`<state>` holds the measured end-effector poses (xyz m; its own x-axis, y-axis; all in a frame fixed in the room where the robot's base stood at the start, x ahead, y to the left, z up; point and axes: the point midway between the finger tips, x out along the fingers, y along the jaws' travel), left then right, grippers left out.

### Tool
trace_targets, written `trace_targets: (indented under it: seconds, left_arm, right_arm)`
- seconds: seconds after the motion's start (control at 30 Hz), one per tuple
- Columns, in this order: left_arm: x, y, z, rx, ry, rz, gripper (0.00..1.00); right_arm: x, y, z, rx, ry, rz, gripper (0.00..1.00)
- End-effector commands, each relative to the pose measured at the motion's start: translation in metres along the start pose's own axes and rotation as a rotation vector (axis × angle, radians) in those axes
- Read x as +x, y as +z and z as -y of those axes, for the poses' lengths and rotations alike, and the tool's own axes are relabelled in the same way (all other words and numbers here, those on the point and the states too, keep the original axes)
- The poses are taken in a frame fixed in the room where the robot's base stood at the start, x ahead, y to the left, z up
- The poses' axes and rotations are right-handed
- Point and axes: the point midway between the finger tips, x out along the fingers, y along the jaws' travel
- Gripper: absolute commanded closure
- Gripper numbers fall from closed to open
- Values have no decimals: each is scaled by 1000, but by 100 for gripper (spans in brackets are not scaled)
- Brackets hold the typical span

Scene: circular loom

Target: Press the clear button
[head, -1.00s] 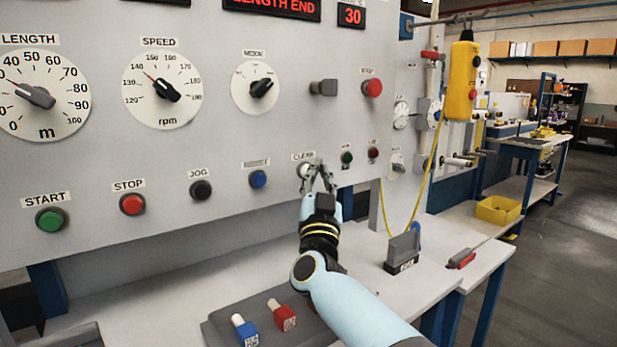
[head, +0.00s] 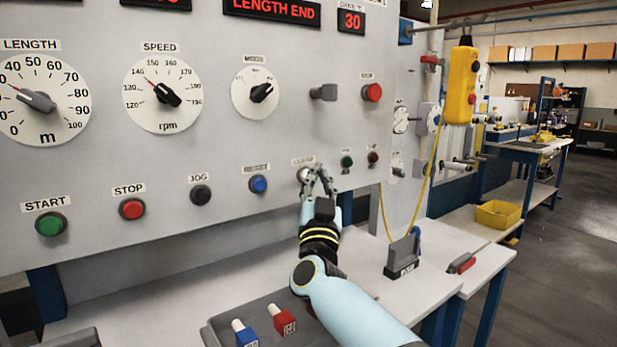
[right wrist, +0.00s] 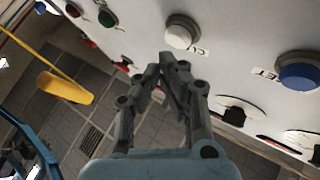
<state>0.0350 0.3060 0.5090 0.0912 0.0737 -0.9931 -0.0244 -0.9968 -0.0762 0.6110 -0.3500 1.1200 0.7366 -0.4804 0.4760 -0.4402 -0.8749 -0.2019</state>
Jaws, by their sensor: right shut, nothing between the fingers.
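The clear button is a white round button in a grey collar, under the CLEAR label on the grey panel. In the head view it is partly hidden behind my right gripper (head: 318,172), with its pale edge (head: 302,174) showing. In the right wrist view the clear button (right wrist: 179,35) shows whole, just beyond the fingertips. My right gripper (right wrist: 168,60) is shut and empty, its fingertips close to the button's front. I cannot tell whether they touch it. My left gripper is not in view.
The blue reset button (head: 258,184) is left of the clear button, and small green (head: 347,161) and red (head: 373,158) buttons are to its right. A table (head: 440,262) below carries a grey tray (head: 214,334) with two plugs. A yellow pendant (head: 462,85) hangs at right.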

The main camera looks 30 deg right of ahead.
Motion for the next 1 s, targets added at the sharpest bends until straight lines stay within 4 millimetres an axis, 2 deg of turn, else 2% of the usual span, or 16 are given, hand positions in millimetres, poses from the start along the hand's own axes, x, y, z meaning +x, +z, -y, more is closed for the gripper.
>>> trace_targets:
  seconds: [1.0]
  left_arm:
    - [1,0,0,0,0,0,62]
  right_arm:
    - [6,4,4,0,0,0,100]
